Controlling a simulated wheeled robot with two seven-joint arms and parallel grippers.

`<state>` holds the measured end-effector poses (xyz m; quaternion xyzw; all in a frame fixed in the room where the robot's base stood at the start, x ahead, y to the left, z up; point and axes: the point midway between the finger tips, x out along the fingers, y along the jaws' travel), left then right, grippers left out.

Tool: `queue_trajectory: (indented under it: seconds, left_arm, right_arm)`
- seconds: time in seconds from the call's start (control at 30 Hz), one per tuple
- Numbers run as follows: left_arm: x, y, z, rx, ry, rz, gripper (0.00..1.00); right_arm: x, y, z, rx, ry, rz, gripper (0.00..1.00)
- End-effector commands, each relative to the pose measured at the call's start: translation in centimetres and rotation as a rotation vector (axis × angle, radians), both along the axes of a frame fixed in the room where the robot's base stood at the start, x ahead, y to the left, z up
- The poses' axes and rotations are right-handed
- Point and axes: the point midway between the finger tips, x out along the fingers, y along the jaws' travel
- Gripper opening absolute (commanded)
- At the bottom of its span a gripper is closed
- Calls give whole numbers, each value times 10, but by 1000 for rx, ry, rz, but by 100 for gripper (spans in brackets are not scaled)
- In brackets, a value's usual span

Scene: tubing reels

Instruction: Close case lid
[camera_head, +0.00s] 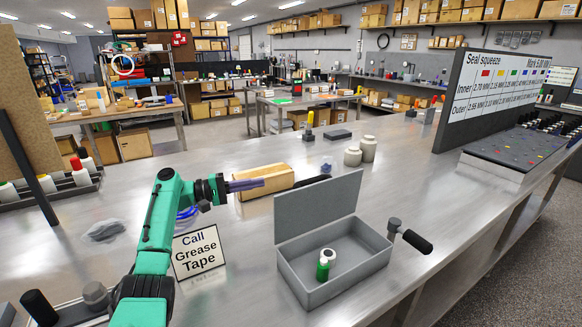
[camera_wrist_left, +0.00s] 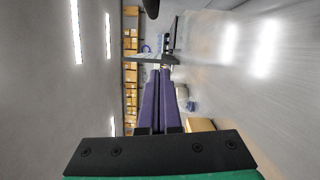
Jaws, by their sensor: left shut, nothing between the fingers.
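The grey case (camera_head: 345,262) stands on the metal bench at lower middle right in the head view. Its flat lid (camera_head: 318,208) is up, standing steeply at the case's back left side. A green bottle (camera_head: 323,269) and a white ring (camera_head: 329,255) are inside the case. My left gripper (camera_head: 262,184) is shut and empty, to the left of the lid's upper part and apart from it. Its purple fingers lie together in the left wrist view (camera_wrist_left: 160,88). My right gripper is not in view.
A black-handled tool (camera_head: 415,240) is right of the case. A "Call Grease Tape" sign (camera_head: 198,251) stands left of it. White jars (camera_head: 368,148) stand behind.

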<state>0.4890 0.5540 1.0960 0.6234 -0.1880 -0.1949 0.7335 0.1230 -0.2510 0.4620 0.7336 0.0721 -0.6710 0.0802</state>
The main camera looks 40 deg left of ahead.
Motion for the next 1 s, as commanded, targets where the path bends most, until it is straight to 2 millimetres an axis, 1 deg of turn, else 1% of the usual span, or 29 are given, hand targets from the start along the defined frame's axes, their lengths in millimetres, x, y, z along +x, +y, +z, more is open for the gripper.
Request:
queue_trajectory:
  seconds: [0.07,0.17,0.27,0.4,0.53,0.67,0.7,0.9,1.0]
  left_arm:
    - [1,-1,1,0,0,0,0]
    - [9,-6,3,-2,1,-2,0]
    - [24,-15,6,-1,0,-3,0]
    - [49,-30,7,-2,-2,-3,0]
    - [69,-42,8,-2,-1,-2,0]
    - [87,-54,8,-2,-1,-2,0]
    - [85,-58,10,2,3,-2,0]
    - [77,-80,13,0,4,-4,0]
    - [75,-88,12,1,3,-1,0]
  right_arm:
    - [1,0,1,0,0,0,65]
    - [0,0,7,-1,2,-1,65]
    - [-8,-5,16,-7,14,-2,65]
    - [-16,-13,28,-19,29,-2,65]
    - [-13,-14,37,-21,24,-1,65]
    - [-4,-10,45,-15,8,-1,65]
    - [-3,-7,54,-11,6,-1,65]
    - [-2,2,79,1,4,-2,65]
    - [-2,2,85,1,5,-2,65]
